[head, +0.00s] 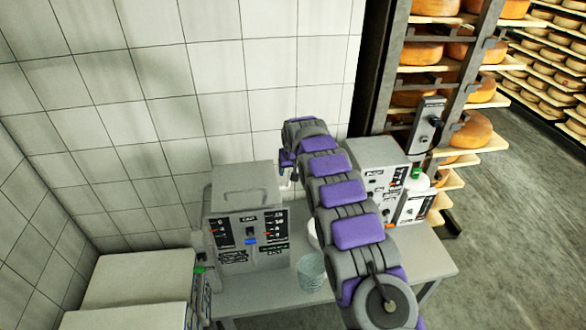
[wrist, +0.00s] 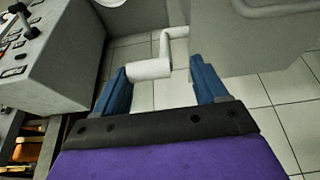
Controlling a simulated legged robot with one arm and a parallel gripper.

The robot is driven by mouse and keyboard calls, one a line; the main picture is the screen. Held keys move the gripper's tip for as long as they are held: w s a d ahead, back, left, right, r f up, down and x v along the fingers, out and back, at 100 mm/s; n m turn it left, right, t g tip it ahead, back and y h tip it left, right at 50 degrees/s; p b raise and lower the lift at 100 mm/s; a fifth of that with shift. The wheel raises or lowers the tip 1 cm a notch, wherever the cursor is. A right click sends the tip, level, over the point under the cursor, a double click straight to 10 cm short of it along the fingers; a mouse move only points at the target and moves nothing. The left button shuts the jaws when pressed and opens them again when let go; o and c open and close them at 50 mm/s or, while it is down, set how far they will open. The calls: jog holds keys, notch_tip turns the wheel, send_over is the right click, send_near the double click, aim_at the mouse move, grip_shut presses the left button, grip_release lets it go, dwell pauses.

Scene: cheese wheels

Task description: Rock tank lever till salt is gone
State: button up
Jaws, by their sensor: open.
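A pale cranked lever with a thick cylindrical grip (wrist: 150,69) shows in the wrist view. Its bent rod runs up beside a grey box (wrist: 265,45). My gripper (wrist: 160,66) is open, its two blue fingers on either side of the lever's grip. I cannot tell whether either finger touches it. In the head view my gripper (head: 287,160) is at the far end of my arm, near the tiled wall and mostly hidden. I cannot make out a tank or any salt for certain.
A grey control box (head: 245,220) and a second panelled machine (head: 378,178) stand on a table (head: 436,262). A clear container (head: 311,273) is near its front edge. White boxes (head: 135,282) are at lower left. Cheese racks (head: 445,95) stand at right, with open floor (head: 510,220) beside them.

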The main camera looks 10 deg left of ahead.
jog(key=shift+s+r, duration=0.1)
jog(key=shift+r, duration=0.05)
jog(key=shift+c, duration=0.3)
jog(key=shift+d+r, duration=0.1)
jog(key=shift+d, duration=0.2)
jog(key=shift+c, duration=0.8)
jog(key=shift+d, duration=0.5)
jog(key=c, duration=0.3)
jog(key=shift+a, duration=0.25)
jog(key=c, duration=0.6)
jog(key=shift+d, duration=0.1)
grip_shut()
